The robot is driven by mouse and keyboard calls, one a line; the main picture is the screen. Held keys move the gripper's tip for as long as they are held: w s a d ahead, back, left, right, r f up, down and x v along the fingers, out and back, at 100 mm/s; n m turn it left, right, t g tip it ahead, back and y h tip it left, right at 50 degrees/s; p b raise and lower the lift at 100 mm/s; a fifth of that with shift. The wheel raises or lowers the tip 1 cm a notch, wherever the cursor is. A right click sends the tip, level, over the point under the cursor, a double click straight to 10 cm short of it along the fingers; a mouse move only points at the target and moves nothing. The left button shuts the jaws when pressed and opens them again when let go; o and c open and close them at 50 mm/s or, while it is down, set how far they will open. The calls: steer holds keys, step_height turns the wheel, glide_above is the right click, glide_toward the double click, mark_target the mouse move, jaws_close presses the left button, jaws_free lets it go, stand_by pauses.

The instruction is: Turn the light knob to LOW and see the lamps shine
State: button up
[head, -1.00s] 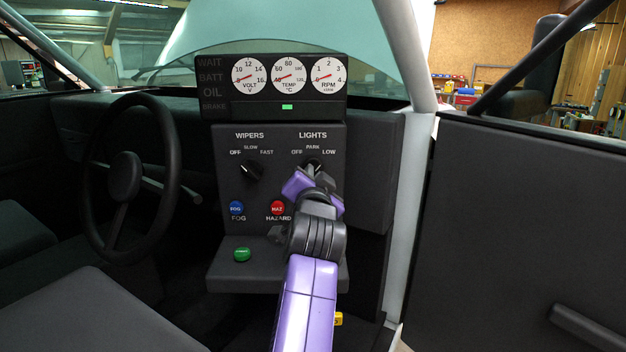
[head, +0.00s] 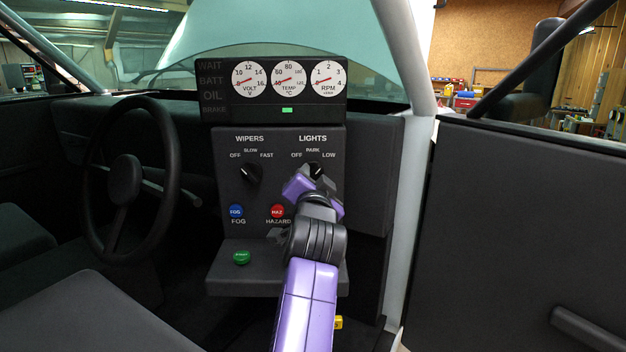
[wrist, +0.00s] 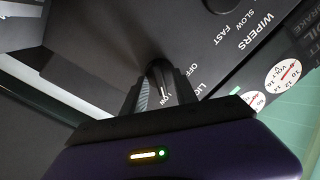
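The lights knob (head: 316,169) is a black knob on the dash panel, under the labels OFF, PARK and LOW. Its white mark shows, but my gripper partly covers the knob, so I cannot tell exactly which label it points at. My gripper (head: 309,178) is right at the knob, its purple body just below. In the wrist view my gripper (wrist: 158,92) has one finger on each side of the knob (wrist: 158,75). A light gap shows between the left finger and the knob, so the fingers look open around it. No lamps are in view.
The wipers knob (head: 250,173) is to the left. The blue fog button (head: 236,211) and red hazard button (head: 277,211) are below. A green button (head: 241,257) sits on the ledge. The steering wheel (head: 125,178) is at left, the door (head: 530,220) at right.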

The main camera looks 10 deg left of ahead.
steer(key=s+d+b, duration=0.1)
steer(key=s, duration=0.6)
steer(key=shift+s+d, duration=0.2)
steer(key=shift+s, duration=0.15)
steer(key=shift+r, duration=0.1)
